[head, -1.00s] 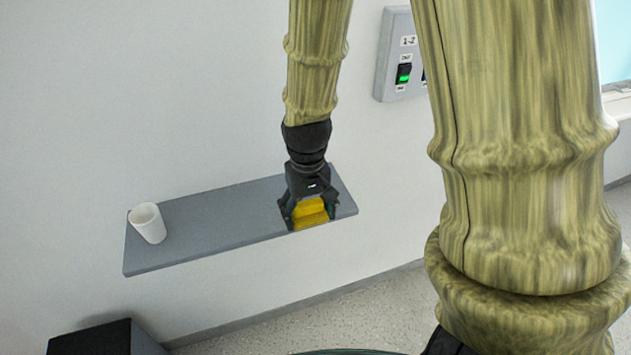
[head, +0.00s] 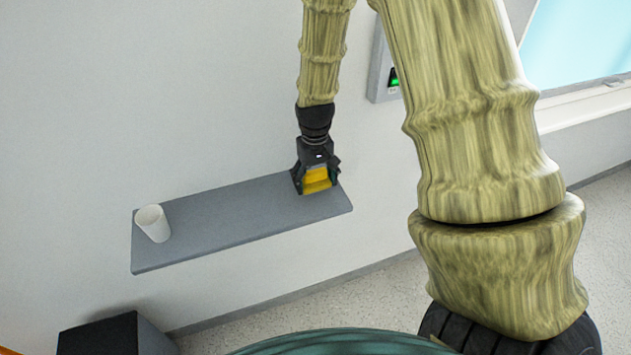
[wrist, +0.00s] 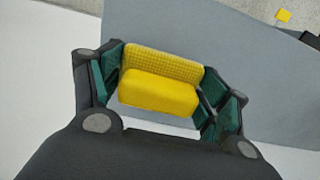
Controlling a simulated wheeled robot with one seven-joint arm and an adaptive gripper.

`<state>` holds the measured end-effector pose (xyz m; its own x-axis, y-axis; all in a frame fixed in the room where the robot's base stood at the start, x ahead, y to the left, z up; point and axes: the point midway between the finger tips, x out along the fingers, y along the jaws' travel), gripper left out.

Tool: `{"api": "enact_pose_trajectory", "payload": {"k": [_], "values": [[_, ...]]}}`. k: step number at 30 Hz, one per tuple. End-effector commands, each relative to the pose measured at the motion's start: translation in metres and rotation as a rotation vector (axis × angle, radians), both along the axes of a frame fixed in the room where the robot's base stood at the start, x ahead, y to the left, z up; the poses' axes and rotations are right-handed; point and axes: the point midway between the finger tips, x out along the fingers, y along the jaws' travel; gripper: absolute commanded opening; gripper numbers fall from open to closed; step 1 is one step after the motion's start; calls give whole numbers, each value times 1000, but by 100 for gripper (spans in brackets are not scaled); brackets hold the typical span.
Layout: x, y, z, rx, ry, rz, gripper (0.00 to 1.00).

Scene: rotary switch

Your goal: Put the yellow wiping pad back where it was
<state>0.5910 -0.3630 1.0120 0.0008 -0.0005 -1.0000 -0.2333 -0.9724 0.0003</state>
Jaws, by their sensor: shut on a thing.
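The yellow wiping pad (head: 317,178) is between the fingers of my gripper (head: 316,186), over the right part of the grey wall shelf (head: 235,216). In the wrist view the pad (wrist: 158,92) is a soft yellow block with a textured upper face, and the green-lined fingers of my gripper (wrist: 160,95) press on its two sides. The grey shelf surface (wrist: 240,60) lies behind it. I cannot tell whether the pad touches the shelf or hangs a little above it.
A white cup (head: 153,224) stands at the shelf's left end. The shelf between cup and gripper is bare. A switch box (head: 380,75) on the wall is partly hidden by my arm. A dark box (head: 105,336) stands below left.

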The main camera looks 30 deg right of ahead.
Motion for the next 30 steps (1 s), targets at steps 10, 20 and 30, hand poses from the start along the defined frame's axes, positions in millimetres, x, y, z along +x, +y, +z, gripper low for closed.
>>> {"api": "enact_pose_trajectory", "payload": {"k": [10,20,30], "values": [[0,0,-21,0,0,0,53],[0,0,-23,0,0,0,53],[0,0,-24,0,0,0,97]]}}
